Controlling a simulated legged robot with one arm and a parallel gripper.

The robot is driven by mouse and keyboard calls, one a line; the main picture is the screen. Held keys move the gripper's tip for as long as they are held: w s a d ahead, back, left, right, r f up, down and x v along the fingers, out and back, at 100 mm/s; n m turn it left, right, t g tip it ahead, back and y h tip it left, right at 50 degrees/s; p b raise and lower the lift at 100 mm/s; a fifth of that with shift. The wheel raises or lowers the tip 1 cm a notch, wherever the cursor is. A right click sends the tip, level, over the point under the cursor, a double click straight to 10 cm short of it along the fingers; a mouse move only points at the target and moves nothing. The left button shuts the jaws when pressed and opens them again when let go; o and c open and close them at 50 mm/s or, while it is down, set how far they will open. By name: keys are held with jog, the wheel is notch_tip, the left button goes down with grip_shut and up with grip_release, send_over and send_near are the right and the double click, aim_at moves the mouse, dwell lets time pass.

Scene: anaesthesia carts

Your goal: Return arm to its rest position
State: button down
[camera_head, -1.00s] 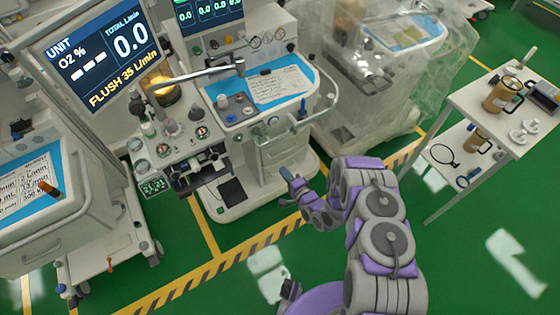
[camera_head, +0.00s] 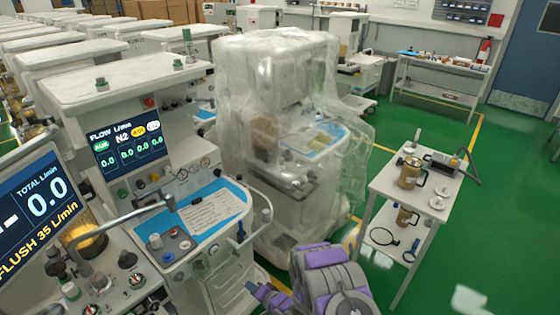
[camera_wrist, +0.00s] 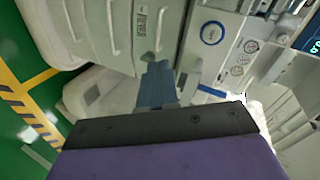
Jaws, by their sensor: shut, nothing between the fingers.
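My arm (camera_head: 328,280) is grey and purple and shows at the bottom centre of the head view, partly cut off by the lower edge. My gripper (camera_head: 254,289) points left, in front of the cart with the blue worktop. In the wrist view my gripper (camera_wrist: 158,84) shows its blue-grey fingers together, with nothing held. They point towards the pale cart drawers (camera_wrist: 108,25); I cannot tell the exact gap between them.
An anaesthesia cart (camera_head: 205,215) with a blue top and paper stands left of my arm. A plastic-wrapped machine (camera_head: 285,110) stands behind it. A white trolley (camera_head: 385,180) with brown-gold canisters stands right. Green floor (camera_head: 500,215) is open at the right.

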jog(key=w+d+r+n+g+h, duration=0.1)
jog(key=w+d+r+h, duration=0.2)
jog(key=d+r, duration=0.3)
jog(key=w+d+r+n+h, duration=0.1)
jog(key=w+d+r+h, duration=0.15)
jog(key=d+r, duration=0.4)
jog(key=s+d+r+g+h, duration=0.2)
jog(key=s+d+r, duration=0.3)
jog(key=d+r, duration=0.15)
jog(key=s+d+r+g+h, duration=0.1)
jog(key=s+d+r+h, duration=0.2)
jog(key=s+d+r, duration=0.3)
jog(key=s+r+n+g, duration=0.1)
jog(key=s+r, duration=0.4)
jog(key=s, duration=0.7)
jog(key=s+r+n+g, duration=0.1)
jog(key=s+r+g, duration=0.2)
jog(key=s, duration=0.9)
jog(key=s+r+n+g, duration=0.1)
jog(key=s+r+g, duration=0.2)
jog(key=s+r, duration=0.5)
jog(key=s, duration=0.4)
jog(key=shift+r+y, duration=0.35)
jog(key=shift+r, duration=0.05)
